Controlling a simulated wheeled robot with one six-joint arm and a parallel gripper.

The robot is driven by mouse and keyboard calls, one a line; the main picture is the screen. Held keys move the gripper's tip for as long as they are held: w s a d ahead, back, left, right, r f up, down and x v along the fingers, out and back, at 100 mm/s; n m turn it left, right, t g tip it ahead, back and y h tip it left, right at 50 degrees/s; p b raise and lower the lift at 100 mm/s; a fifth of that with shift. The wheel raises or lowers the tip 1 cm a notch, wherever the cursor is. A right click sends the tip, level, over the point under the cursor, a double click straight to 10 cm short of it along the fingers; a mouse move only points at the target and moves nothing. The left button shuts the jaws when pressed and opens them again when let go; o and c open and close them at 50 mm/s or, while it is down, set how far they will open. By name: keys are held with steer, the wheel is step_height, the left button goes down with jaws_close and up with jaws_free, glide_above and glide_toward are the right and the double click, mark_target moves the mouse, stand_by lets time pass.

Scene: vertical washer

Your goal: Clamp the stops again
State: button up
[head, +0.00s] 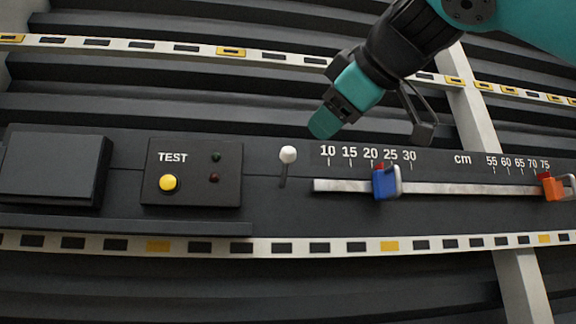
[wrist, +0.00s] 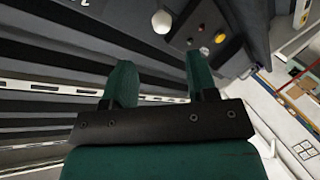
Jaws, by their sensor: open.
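In the head view a blue stop (head: 386,182) sits on the light rail (head: 450,188), its red pointer between the 20 and 25 marks. An orange stop (head: 553,188) sits near the 75 mark at the right edge. A lever with a white ball knob (head: 288,155) stands left of the rail; the knob also shows in the wrist view (wrist: 161,21). My gripper (head: 324,122) is above and right of the knob, apart from it. In the wrist view its two green fingers (wrist: 158,75) are spread with nothing between them. Whether the stops are clamped cannot be told.
A TEST box with a yellow button (head: 168,183) and two dark lamps is left of the lever. A dark block (head: 54,168) is at the far left. Slotted pale strips (head: 320,247) run above and below the panel.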

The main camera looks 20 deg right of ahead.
mark_target(295, 156)
steer(key=x, duration=1.4)
steer(key=shift+f, duration=0.1)
jaws_close()
steer(key=shift+d+f+b, duration=0.1)
steer(key=shift+b, duration=0.25)
